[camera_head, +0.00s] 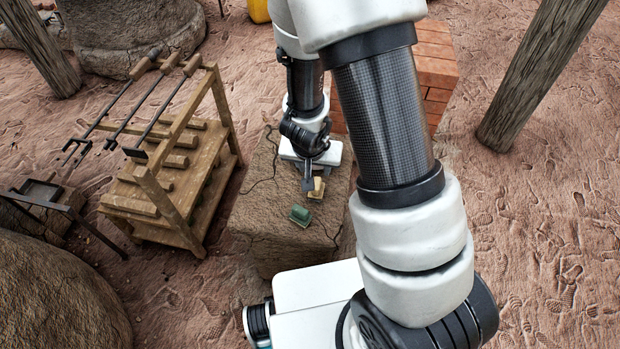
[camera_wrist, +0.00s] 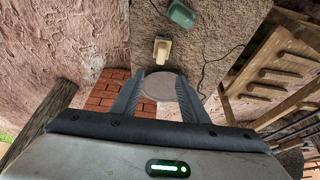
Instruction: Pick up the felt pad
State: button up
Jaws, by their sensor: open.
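A flat, round grey disc (camera_wrist: 162,88), which looks like the felt pad, lies on the brown mud block (camera_head: 258,212). In the head view the gripper (camera_head: 308,184) points down above the block. I cannot tell the height left between fingertips and disc.
A small cream block (camera_head: 317,188) stands close to my fingers, with a green object (camera_head: 299,215) beyond it; both are on the mud block. Red bricks (camera_head: 435,65) stand behind. A wooden rack (camera_head: 170,180) with long tools is on the left. A wooden post (camera_head: 535,75) stands right.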

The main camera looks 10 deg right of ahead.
jog(key=b, duration=0.6)
send_near(317, 182)
jog(key=x, duration=0.5)
jog(key=shift+d, duration=0.15)
jog(key=b+x, duration=0.1)
jog(key=x, duration=0.1)
jog(key=b+x, duration=0.1)
jog(key=x, duration=0.2)
jog(key=shift+s+a+f+b, duration=0.1)
jog(key=shift+a+f+b, duration=0.1)
jog(key=shift+b, duration=0.2)
jog(key=shift+r, duration=0.15)
jog(key=c, duration=0.8)
jog(key=shift+r, duration=0.1)
notch_tip(317, 182, up, 10)
jog(key=p, duration=0.6)
jog(key=o, duration=0.4)
jog(key=shift+c, duration=1)
